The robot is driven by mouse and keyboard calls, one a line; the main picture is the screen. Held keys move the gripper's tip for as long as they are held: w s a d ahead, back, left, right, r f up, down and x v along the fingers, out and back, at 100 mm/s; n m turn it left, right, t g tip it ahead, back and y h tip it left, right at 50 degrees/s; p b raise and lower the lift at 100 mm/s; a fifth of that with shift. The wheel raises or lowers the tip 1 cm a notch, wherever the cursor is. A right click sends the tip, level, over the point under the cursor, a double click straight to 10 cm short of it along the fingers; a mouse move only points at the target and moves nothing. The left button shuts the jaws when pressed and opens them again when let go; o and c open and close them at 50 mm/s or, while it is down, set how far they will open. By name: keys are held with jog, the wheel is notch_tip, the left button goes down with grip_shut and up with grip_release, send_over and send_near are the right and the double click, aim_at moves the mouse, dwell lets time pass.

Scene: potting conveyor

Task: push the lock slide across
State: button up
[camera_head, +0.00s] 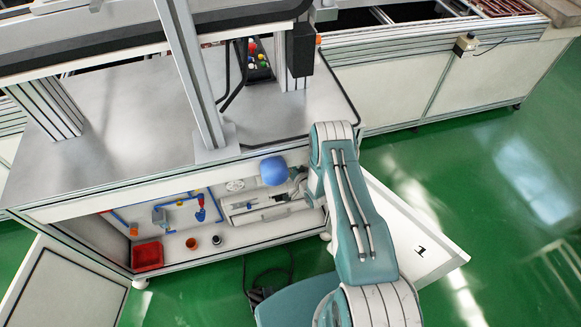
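My arm reaches from the lower right into the open cabinet under the grey workbench. My gripper (299,188) is at the right part of the cabinet opening, small and partly hidden by my wrist. Its fingertips cannot be made out, nor whether it holds anything. A rounded blue shape (274,171) shows just left of it, at the bench's front edge. White and grey fittings (262,207) sit inside the cabinet, left of and below the gripper. I cannot tell the lock slide apart among them.
The right cabinet door (421,250), marked 1, stands open beside my arm; the left door (72,287) is open too. Inside are blue pipework (180,203) with a red-handled valve, a red bin (147,256) and small cups (191,243). A dark cable (268,280) lies on the green floor.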

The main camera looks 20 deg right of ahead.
jog(key=v, duration=1.2)
jog(key=shift+f, duration=0.1)
